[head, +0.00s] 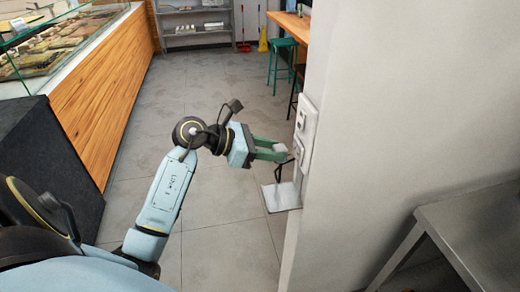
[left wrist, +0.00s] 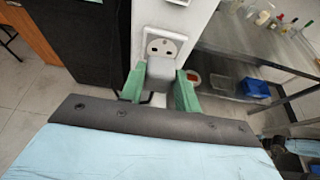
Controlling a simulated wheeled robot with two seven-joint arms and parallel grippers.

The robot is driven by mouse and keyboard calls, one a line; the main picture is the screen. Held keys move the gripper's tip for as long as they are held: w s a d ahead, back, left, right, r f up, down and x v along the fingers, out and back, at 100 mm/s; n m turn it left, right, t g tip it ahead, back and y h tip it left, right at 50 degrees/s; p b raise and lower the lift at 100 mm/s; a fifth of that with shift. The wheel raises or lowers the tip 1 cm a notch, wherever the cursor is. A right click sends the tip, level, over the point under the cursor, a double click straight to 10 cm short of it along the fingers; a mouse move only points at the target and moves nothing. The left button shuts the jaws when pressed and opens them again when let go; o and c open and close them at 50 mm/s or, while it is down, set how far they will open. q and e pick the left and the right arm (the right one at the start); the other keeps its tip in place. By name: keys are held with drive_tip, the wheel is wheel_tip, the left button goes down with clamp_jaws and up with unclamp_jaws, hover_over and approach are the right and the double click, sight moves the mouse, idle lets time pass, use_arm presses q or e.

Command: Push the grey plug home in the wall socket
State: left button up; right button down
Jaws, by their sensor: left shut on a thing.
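The grey plug (left wrist: 160,69) is held between the green fingers of my left gripper (left wrist: 160,84), which is shut on it. The wall socket (left wrist: 163,45) is a white plate on the narrow wall face, just beyond the plug. Its dark holes show uncovered above the plug in the left wrist view, so the plug is in front of it, not in it; the exact gap is unclear. In the head view, my left gripper (head: 272,151) points right at the lower socket plate (head: 298,151). The fingers largely hide the plug there. My right gripper is not in view.
Another white wall plate (head: 306,113) is above the socket. A small pale shelf (head: 282,198) juts out below, with a dark cable above it. A metal table (head: 465,225) stands right of the wall. A wood-fronted counter (head: 105,95) runs along the left; the floor between is clear.

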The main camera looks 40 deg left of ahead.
use_arm(q)
drive_tip(key=shift+w+d, duration=0.55)
drive_tip(key=shift+w, duration=0.1)
idle(1.9)
drive_tip(key=shift+w+d+r, duration=0.1)
drive_tip(key=shift+w+d, duration=0.2)
drive_tip(key=shift+w, duration=0.05)
idle(0.5)
drive_tip(key=o, duration=1)
drive_tip(key=b+v, duration=0.3)
drive_tip(key=v, duration=1)
drive_tip(key=shift+r, duration=0.15)
drive_tip(key=shift+s, duration=0.15)
